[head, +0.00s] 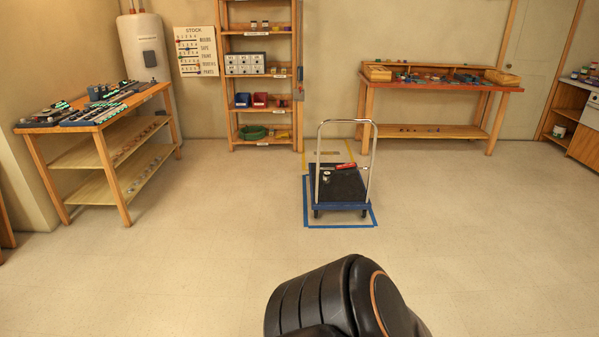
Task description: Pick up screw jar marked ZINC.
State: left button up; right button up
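I cannot make out a label reading ZINC anywhere, so I cannot tell which thing is the screw jar. Several small jar-like containers (254,25) stand on an upper shelf of the wooden rack (299,60) at the back; they are too small to read. Other small containers (583,71) stand on the counter at the far right. Neither gripper is in view. A black, rounded part of my own body fills the bottom middle.
A flat trolley (340,206) with a metal handle stands mid-room inside blue floor tape. Workbenches stand at the left (99,122) and back right (441,86). A white tank (145,50) stands in the back left corner. The near floor (180,265) is clear.

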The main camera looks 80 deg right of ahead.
aim_at(327, 175)
jog(key=z, duration=2.8)
jog(key=i+u, duration=0.4)
jog(key=i, duration=1.45)
jog(key=i+j, duration=0.15)
jog(key=i, duration=1.3)
jog(key=i+u, duration=0.3)
jog(key=i, duration=0.35)
jog(key=i+u, duration=0.25)
jog(key=i, duration=0.4)
jog(key=i+z, duration=0.15)
jog(key=i, duration=0.55)
jog(key=i+j+z, duration=0.15)
jog(key=i, duration=0.5)
